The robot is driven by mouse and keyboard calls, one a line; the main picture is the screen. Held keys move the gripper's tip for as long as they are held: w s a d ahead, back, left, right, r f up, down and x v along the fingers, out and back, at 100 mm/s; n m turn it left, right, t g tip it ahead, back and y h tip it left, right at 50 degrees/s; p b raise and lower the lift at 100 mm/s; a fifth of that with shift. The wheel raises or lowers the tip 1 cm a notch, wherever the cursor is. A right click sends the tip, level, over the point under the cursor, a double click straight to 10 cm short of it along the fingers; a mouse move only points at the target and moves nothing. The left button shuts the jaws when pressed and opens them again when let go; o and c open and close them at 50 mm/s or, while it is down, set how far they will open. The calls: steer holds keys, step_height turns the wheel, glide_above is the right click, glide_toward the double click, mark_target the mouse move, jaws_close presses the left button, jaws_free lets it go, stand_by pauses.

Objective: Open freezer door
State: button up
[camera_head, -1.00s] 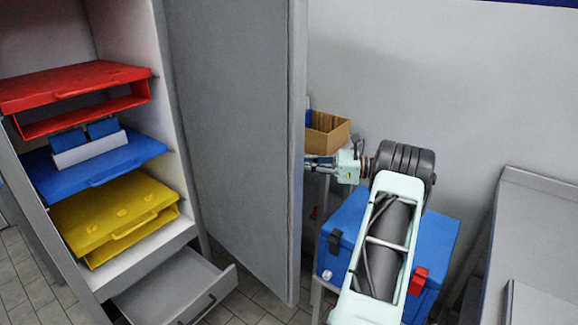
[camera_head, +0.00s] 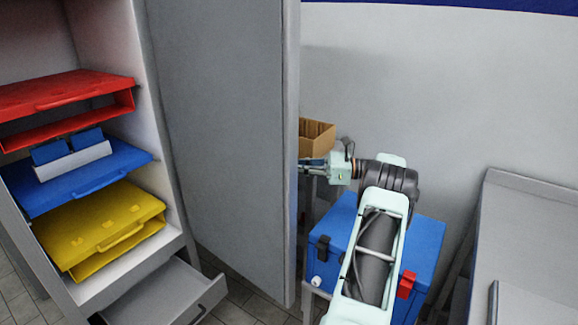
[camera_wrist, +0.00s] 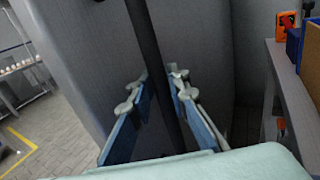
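The grey freezer door (camera_head: 225,140) stands wide open in the head view, and the lit shelves of the freezer (camera_head: 120,75) show to its left. A dark vertical handle bar (camera_wrist: 151,45) runs along the door's outer face in the wrist view. My gripper (camera_wrist: 160,85) has its two blue fingers apart, one on each side of the bar. A gap shows between the fingers, though I cannot tell whether either one touches the bar. In the head view the fingertips are hidden behind the door's edge.
The freezer holds red (camera_head: 75,85), blue (camera_head: 110,165) and yellow (camera_head: 100,220) cases above a pulled-out drawer (camera_head: 165,290). A blue cool box (camera_head: 425,240) and a cardboard box (camera_head: 318,136) are beside my arm. A grey bench (camera_head: 530,230) is at right.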

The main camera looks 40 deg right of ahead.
steer(key=shift+o, duration=1.1)
steer(key=shift+r, duration=0.1)
steer(key=v, duration=1.2)
steer(key=shift+d, duration=0.1)
steer(key=shift+w, duration=0.1)
